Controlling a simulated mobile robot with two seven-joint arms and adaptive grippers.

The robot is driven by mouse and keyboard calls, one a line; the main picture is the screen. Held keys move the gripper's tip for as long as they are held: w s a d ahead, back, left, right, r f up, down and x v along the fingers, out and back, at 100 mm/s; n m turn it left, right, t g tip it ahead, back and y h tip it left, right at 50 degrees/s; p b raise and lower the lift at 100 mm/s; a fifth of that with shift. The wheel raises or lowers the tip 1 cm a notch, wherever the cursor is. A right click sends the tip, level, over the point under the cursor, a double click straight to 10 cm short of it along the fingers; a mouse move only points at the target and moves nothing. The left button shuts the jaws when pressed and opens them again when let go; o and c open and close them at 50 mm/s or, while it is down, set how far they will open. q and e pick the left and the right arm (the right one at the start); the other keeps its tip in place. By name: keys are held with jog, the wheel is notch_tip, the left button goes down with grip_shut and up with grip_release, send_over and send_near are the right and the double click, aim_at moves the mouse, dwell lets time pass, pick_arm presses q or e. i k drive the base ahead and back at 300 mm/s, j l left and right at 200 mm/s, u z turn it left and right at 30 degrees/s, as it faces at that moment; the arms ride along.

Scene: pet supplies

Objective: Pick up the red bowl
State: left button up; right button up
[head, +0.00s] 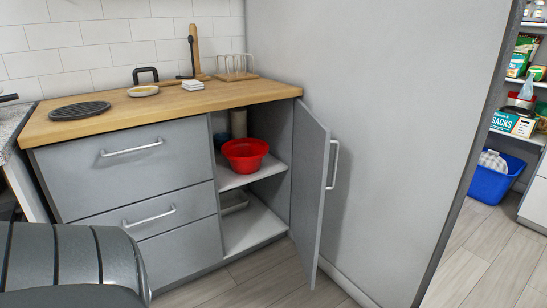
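The red bowl (245,156) sits on the upper shelf (268,172) of an open grey cabinet in the head view. It stands upright near the shelf's front edge, with its rim in clear view. Neither of my grippers is in view.
The cabinet door (312,190) stands open on the right of the opening. Drawers (135,170) close off the left side. A wooden counter (150,108) lies above. Floor is bare in front.

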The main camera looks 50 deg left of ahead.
aim_at(245, 156)
jog(key=u, duration=1.8)
